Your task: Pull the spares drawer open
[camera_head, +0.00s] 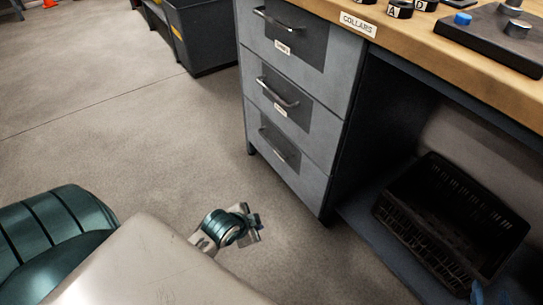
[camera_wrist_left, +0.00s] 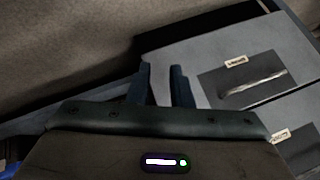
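The grey drawer unit has a top drawer (camera_head: 312,48), a middle drawer (camera_head: 318,107) and a bottom drawer (camera_head: 312,165), all flush and shut. Each has a metal bar handle; the labels are too small to read, so I cannot tell which is spares. My left gripper (camera_head: 256,226) is low in front of the unit, its fingers hardly showing. In the left wrist view its two dark fingers (camera_wrist_left: 163,72) are apart and empty, left of a drawer handle (camera_wrist_left: 255,86) and not touching it.
A wooden bench top (camera_head: 420,38) overhangs the unit and carries small labelled parts. A black crate (camera_head: 455,222) stands on a low shelf under the bench. A dark bin (camera_head: 205,38) stands behind on the left. The floor before the drawers is clear.

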